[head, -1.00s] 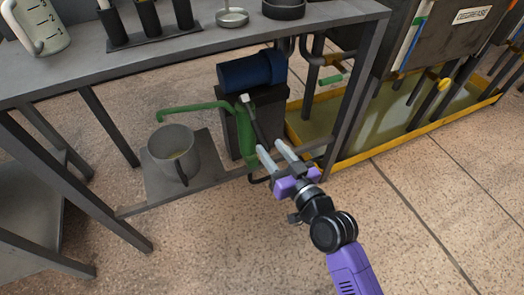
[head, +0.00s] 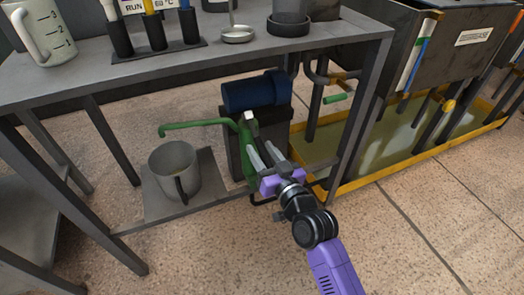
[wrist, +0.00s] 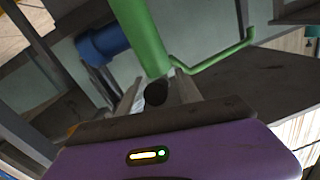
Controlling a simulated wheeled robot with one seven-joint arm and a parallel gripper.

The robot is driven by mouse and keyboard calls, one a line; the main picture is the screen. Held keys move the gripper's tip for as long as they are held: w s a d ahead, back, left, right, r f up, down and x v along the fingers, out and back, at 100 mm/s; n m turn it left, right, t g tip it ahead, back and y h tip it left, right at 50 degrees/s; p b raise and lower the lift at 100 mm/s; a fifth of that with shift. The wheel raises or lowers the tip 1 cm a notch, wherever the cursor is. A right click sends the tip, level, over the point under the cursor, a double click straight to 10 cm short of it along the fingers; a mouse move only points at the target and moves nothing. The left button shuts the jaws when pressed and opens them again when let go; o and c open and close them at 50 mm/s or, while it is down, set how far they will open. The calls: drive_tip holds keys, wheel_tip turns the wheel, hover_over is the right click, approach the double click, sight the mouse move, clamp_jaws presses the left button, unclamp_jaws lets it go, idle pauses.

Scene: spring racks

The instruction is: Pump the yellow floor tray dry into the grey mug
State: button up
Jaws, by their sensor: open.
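The grey mug (head: 158,180) stands upright on the low shelf. The pump's green spout (head: 195,124) reaches out above it. The green hand pump (head: 246,150) stands beside a blue motor-like cylinder (head: 250,95); its body also shows in the wrist view (wrist: 140,30). My gripper (head: 264,155) is open at the pump's lever. In the wrist view, the dark round lever end (wrist: 156,93) shows between the two fingers; contact cannot be told. The yellow floor tray (head: 400,167) lies at the right and holds murky greenish liquid (head: 390,140). The mug's liquid level is hidden now.
A grey bench (head: 100,70) stands above the pump, its legs framing the space. A dark tank (head: 470,55) stands above the tray. The floor in front is clear.

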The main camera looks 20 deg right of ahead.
drive_tip(key=shift+w, duration=0.1)
clamp_jaws()
idle(1.4)
